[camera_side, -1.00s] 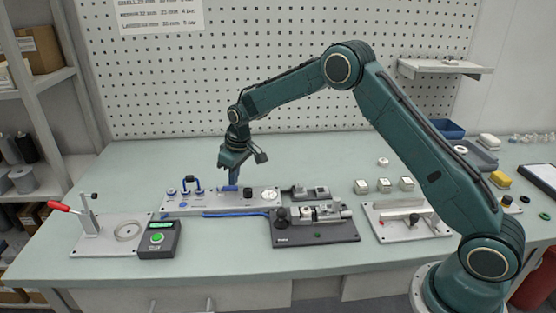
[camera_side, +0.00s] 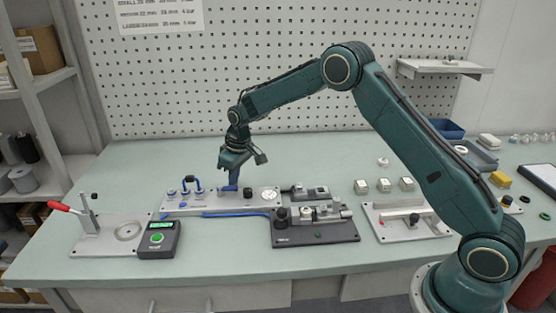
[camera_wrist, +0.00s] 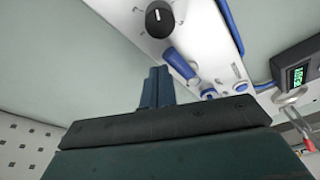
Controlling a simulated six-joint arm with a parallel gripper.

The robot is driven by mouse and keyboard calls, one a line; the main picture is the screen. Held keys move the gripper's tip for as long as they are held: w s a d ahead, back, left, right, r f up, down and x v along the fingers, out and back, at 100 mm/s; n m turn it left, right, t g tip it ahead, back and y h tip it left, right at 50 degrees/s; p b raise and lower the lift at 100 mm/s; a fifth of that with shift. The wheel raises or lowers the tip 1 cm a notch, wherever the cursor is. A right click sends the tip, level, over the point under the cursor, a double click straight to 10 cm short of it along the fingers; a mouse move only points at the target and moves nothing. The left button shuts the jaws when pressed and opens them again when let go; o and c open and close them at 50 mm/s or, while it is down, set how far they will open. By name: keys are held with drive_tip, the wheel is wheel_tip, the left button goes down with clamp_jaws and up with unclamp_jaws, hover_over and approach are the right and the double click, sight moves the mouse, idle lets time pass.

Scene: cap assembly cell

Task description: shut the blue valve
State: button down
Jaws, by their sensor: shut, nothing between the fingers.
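The blue valve's lever handle (camera_side: 228,189) lies along the grey panel plate (camera_side: 205,207) in the side view. In the wrist view the blue handle (camera_wrist: 180,63) slants across the white plate, just beyond the fingertips. My gripper (camera_side: 234,182) points down over the handle's area, with its fingers shut and nothing between them. In the wrist view the fingers (camera_wrist: 158,73) are together, left of the handle. I cannot tell whether they touch it.
A black knob (camera_wrist: 159,18) sits on the plate beside the handle. A green-lit display box (camera_side: 159,240) stands in front left. A dark fixture (camera_side: 312,231) is at right. The bench behind is clear.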

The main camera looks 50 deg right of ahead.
drive_tip(key=shift+f, duration=0.55)
drive_tip(key=shift+r, duration=0.35)
idle(0.8)
drive_tip(key=shift+s+a, duration=0.1)
drive_tip(key=shift+a, duration=0.05)
drive_tip(key=shift+s+a, duration=0.1)
drive_tip(key=shift+a, duration=0.15)
idle(0.3)
drive_tip(key=shift+s+a, duration=0.1)
drive_tip(key=shift+s, duration=0.05)
drive_tip(key=shift+s+a, duration=0.2)
drive_tip(key=shift+s, duration=0.1)
drive_tip(key=shift+s+a, duration=0.35)
idle(0.9)
